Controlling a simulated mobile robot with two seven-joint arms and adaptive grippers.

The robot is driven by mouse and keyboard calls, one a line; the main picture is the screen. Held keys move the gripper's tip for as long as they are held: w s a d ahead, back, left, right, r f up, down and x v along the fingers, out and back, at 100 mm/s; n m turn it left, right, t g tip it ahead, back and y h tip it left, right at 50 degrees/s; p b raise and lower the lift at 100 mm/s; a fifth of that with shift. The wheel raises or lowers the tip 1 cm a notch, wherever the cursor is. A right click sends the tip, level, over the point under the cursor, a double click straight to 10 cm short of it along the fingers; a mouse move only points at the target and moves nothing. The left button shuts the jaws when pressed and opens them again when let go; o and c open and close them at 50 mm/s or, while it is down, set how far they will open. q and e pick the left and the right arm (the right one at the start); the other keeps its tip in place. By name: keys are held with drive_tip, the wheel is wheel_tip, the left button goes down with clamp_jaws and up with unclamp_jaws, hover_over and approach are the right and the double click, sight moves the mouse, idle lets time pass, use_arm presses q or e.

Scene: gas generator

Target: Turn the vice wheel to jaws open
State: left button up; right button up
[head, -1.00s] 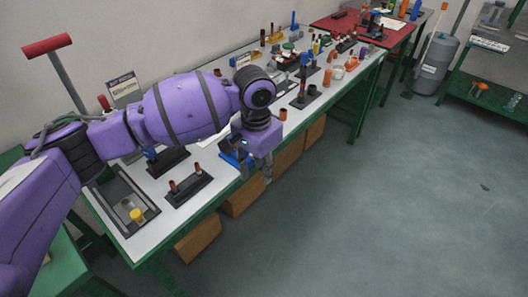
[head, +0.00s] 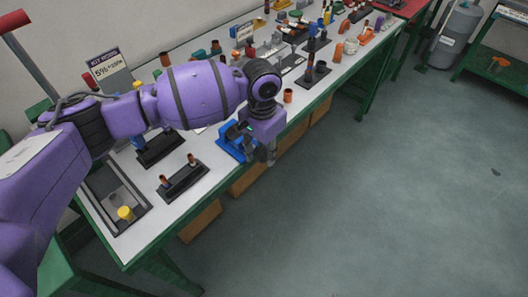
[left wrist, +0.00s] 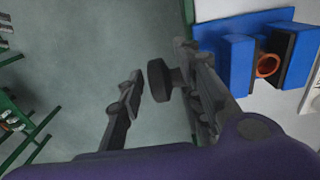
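The blue vice (head: 231,146) stands at the front edge of the long table, partly hidden behind my left gripper in the head view. In the left wrist view its two blue jaws (left wrist: 238,62) stand apart with a copper-coloured ring (left wrist: 267,66) between them. The dark vice wheel (left wrist: 158,80) sticks out over the floor side. My left gripper (head: 269,155) points down just beyond the table edge. In the left wrist view its fingers (left wrist: 162,88) are apart, on either side of the wheel, with a gap visible on the left. My right gripper is not in view.
On the white table (head: 222,176), a black stand with copper pieces (head: 182,178) and a grey tray with a yellow knob (head: 125,212) lie left of the vice. More parts crowd the far end. Cardboard boxes (head: 200,222) sit underneath. The floor in front is clear.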

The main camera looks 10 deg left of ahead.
use_arm(q)
drive_tip(key=shift+f, duration=0.2)
clamp_jaws()
drive_tip(key=shift+r, duration=0.1)
drive_tip(key=t+h+p, duration=0.1)
drive_tip(key=p, duration=0.1)
drive_tip(key=t+p, duration=0.1)
drive_tip(key=p, duration=0.1)
drive_tip(key=shift+s+r+t+h, duration=0.15)
drive_tip(key=shift+s+t+h, duration=0.05)
drive_tip(key=shift+t+h, duration=0.2)
drive_tip(key=shift+f+t+h+p, duration=0.3)
drive_tip(key=shift+t+h+p, duration=0.35)
drive_tip(key=shift+t+h, duration=0.45)
drive_tip(key=shift+s+f, duration=0.1)
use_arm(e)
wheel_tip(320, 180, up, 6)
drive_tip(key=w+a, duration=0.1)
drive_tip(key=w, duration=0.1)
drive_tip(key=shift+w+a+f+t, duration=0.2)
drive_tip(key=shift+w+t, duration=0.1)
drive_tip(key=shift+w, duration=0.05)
use_arm(q)
drive_tip(key=shift+t, duration=0.4)
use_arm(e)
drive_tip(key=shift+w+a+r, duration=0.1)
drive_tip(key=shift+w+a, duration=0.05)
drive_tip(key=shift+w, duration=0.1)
